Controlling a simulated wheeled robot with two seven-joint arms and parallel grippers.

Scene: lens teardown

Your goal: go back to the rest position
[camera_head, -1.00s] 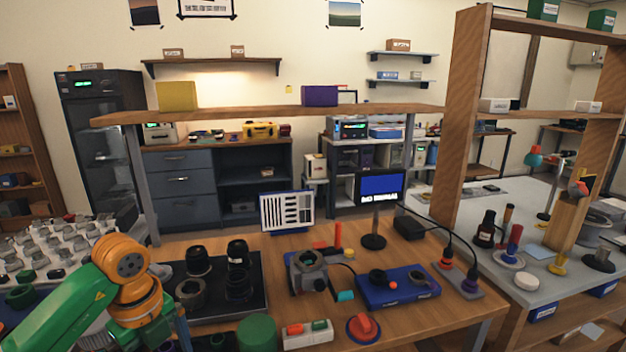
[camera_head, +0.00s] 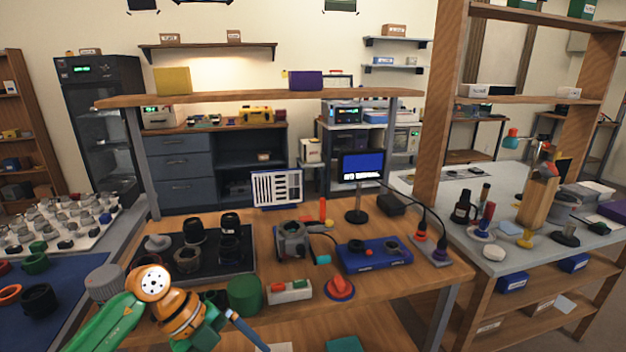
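My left arm (camera_head: 150,305), green and orange, comes in from the lower left in front of the wooden bench (camera_head: 410,282). Its gripper does not show; the arm runs down to the bottom edge of the view. My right arm and gripper are out of view. On the bench, a dark tray (camera_head: 172,268) bears several black lens parts (camera_head: 230,223). A grey fixture (camera_head: 292,240) stands right of the tray, and a blue base (camera_head: 374,256) with parts on it lies further right.
A green cylinder (camera_head: 245,294), a white box with coloured buttons (camera_head: 289,290) and a red knob (camera_head: 340,287) stand along the bench front. A small monitor (camera_head: 361,167) stands behind. A blue mat (camera_head: 62,312) with rings lies left. A tall wooden shelf (camera_head: 443,100) rises at right.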

